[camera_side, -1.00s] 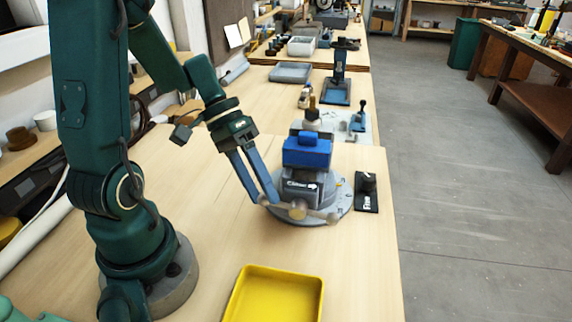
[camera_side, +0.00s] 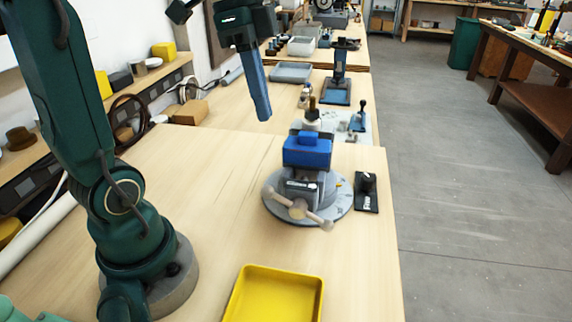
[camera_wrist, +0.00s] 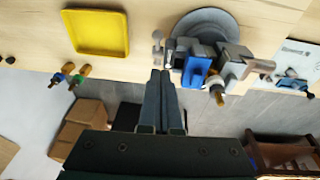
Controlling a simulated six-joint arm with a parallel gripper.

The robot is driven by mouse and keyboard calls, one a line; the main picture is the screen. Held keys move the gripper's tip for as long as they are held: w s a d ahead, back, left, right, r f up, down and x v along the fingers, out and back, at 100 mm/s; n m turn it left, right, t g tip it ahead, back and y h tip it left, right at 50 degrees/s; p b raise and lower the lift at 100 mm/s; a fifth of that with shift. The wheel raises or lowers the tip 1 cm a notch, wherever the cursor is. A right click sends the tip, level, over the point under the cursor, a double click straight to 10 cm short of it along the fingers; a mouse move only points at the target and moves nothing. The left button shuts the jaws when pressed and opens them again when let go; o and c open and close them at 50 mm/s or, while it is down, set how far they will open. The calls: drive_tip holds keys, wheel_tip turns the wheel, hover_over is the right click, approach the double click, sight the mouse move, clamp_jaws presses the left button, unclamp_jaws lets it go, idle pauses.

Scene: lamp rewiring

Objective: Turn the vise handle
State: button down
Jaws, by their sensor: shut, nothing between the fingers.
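The vise (camera_side: 303,180) stands on a round grey base on the wooden bench, with a blue block (camera_side: 307,151) at its top. Its handle (camera_side: 299,209) is a bar across the front, tilted, with its left end higher than its right. My gripper (camera_side: 263,117) is raised well above the bench, behind and to the left of the vise, touching nothing. Its fingers are together and empty. In the wrist view my gripper (camera_wrist: 160,73) points toward the vise (camera_wrist: 208,60). The handle (camera_wrist: 157,48) shows there at the vise's left.
A yellow tray (camera_side: 275,296) lies at the bench's front. A black block with a knob (camera_side: 366,191) sits right of the vise. A blue stand (camera_side: 337,85) and grey tray (camera_side: 290,72) are farther back. The bench left of the vise is clear.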

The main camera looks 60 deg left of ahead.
sight(263, 189)
drive_tip(key=x, duration=0.8)
drive_tip(key=s+x, duration=0.1)
drive_tip(key=x, duration=0.3)
drive_tip(key=shift+a+f, duration=0.2)
drive_tip(key=shift+s+f, duration=0.15)
drive_tip(key=shift+f, duration=0.55)
drive_tip(key=shift+s+a+f, duration=0.15)
drive_tip(key=shift+a+f, duration=0.05)
drive_tip(key=shift+s+a+f, duration=0.15)
drive_tip(key=shift+s+f, duration=0.05)
drive_tip(key=shift+f, duration=0.15)
drive_tip(key=shift+s+a+f, duration=0.15)
drive_tip(key=shift+a+f, duration=0.05)
drive_tip(key=shift+f, duration=0.15)
drive_tip(key=shift+s+a+f, duration=0.1)
drive_tip(key=shift+s+f, duration=0.05)
drive_tip(key=shift+f, duration=0.4)
drive_tip(key=shift+s+a+f, duration=0.1)
drive_tip(key=shift+f, duration=0.4)
drive_tip(key=shift+a+x, duration=0.2)
drive_tip(key=shift+x, duration=0.85)
drive_tip(key=shift+d+f, duration=0.1)
drive_tip(key=shift+f, duration=0.65)
drive_tip(key=shift+f, duration=0.15)
